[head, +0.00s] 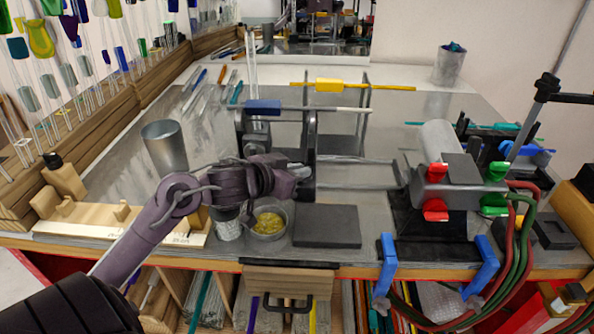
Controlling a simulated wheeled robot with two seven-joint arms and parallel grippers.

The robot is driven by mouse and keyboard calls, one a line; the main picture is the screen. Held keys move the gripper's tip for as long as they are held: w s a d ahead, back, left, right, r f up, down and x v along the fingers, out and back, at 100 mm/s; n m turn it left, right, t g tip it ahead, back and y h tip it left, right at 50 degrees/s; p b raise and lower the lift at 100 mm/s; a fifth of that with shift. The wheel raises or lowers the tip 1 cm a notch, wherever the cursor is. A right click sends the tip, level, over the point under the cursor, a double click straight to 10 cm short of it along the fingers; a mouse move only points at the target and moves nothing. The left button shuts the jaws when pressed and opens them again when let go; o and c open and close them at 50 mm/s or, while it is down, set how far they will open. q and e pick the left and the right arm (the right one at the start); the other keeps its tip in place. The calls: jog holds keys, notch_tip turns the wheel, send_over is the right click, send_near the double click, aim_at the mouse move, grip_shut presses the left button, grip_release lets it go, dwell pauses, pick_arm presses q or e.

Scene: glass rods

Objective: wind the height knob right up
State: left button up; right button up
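My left gripper (297,170) reaches in from the left, low over the bench, with its tip against the lower part of a dark upright stand (309,145). The stand has a blue block (263,107) at its top left, and a dark rod with a pale end lies across its top. A height knob is not clearly visible; the gripper covers the spot at the stand's base where its tip is. Whether the fingers are closed on anything cannot be made out. My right gripper is not in view.
A torch (447,185) with red and green knobs and hoses stands at the right. A metal cup (165,147), a bowl of yellow bits (268,222) and a dark flat block (326,226) are near the gripper. A yellow block (329,85) sits on a rod behind.

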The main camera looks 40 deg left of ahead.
pick_arm(q)
grip_shut()
jog(key=shift+d+f+n+y+b, duration=0.2)
jog(key=shift+n+y+b, duration=0.3)
jog(key=shift+n+y, duration=0.45)
jog(key=n+y+b, duration=0.2)
jog(key=y+b, duration=0.1)
jog(key=b, duration=0.2)
jog(key=d+n+g+y+b, duration=0.1)
jog(key=n+y+b, duration=0.2)
jog(key=b, duration=0.2)
jog(key=shift+w, duration=0.15)
jog(key=shift+d+r+n+g+y+b, duration=0.15)
jog(key=shift+n+g+y+b, duration=0.3)
jog(key=shift+b, duration=0.65)
jog(key=o, duration=0.5)
grip_release()
